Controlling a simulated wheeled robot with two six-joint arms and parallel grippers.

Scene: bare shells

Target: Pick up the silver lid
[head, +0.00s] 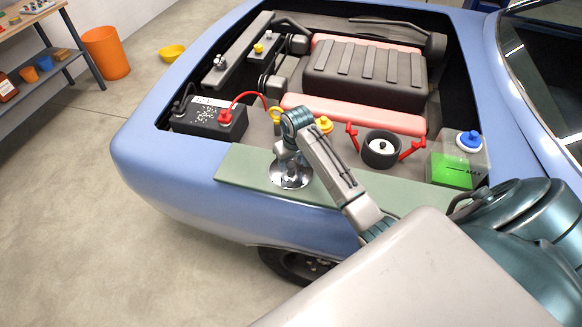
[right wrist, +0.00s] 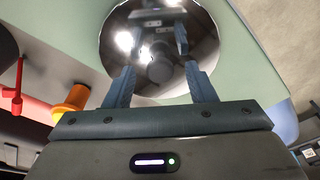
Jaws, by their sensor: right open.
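The silver lid (head: 291,177) is a shiny, mirror-like disc lying on the pale green mat (head: 240,172) on the car's fender. In the right wrist view the lid (right wrist: 190,50) fills the top middle and reflects the gripper fingers. My right gripper (head: 288,157) is just above the lid and partly hides it. In the right wrist view the gripper (right wrist: 160,84) is open, with its two fingers apart and nothing held between them. A dark round spot shows at the lid's middle; I cannot tell whether it is a knob or a reflection. My left gripper is not in view.
A black battery (head: 208,118) with a red cable, a yellow cap (head: 324,125), a black round part (head: 381,149) with red clips, and a green-filled tank (head: 456,166) sit in the engine bay behind the mat. An orange bin (head: 105,53) stands on the floor at left.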

